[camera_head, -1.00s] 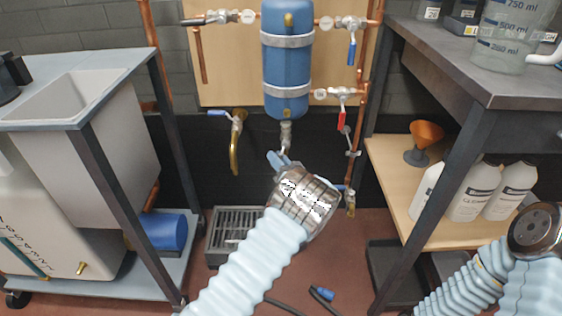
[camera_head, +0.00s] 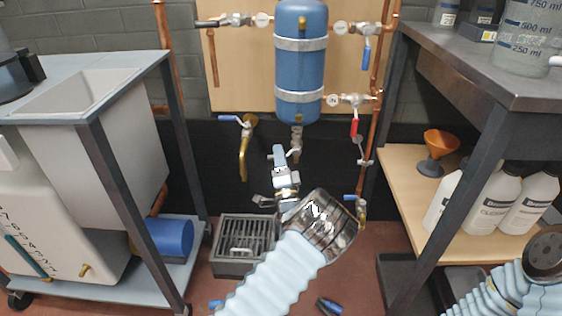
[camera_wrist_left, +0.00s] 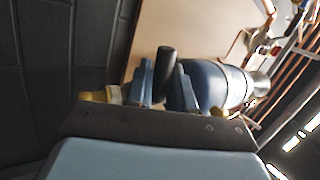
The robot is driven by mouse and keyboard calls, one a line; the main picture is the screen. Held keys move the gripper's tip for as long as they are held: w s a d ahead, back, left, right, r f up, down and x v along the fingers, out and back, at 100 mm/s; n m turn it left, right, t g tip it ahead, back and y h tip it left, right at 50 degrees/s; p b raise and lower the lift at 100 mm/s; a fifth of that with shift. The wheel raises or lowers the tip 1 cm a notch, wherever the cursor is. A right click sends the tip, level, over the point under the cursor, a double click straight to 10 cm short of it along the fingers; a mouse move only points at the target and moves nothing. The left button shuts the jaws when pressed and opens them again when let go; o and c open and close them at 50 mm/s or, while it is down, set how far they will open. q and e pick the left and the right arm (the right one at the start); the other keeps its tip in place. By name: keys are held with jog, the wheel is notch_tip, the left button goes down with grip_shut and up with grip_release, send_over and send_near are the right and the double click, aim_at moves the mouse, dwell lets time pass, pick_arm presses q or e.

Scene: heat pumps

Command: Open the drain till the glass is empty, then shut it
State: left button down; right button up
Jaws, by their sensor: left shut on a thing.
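The blue vessel (camera_head: 299,70) hangs on the wall panel in the head view, with a small metal valve fitting (camera_head: 297,140) under it. My left gripper (camera_head: 279,152) points upward just below and left of that fitting. In the left wrist view, its two blue fingers are closed around a black lever handle (camera_wrist_left: 165,65). The blue vessel (camera_wrist_left: 212,85) lies just beyond the fingers there. The handle does not stand out against the dark wall in the head view. I cannot make out a glass or its liquid level. My right gripper is outside the pictures.
A floor drain grate (camera_head: 246,240) lies below. A brass tap (camera_head: 243,150) is left of the vessel, and a red-handled valve (camera_head: 354,120) is right. A sink cart (camera_head: 90,95) stands left, and a bench (camera_head: 480,70) with a beaker, bottles and orange funnel (camera_head: 438,145) stands right.

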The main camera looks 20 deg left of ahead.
pick_arm(q)
jog(key=shift+r+m+t+h, duration=0.25)
jog(key=shift+m+h, duration=0.3)
jog(key=shift+m, duration=0.35)
jog(key=shift+r+m+t+h, duration=0.1)
jog(key=shift+m+t+h, duration=0.35)
jog(key=shift+m, duration=0.45)
jog(key=shift+h, duration=0.3)
jog(key=c, duration=1.4)
grip_release()
jog(key=shift+r, duration=0.1)
jog(key=shift+o, duration=0.2)
jog(key=v, duration=1.4)
jog(key=shift+b, duration=0.3)
jog(key=shift+w, duration=0.1)
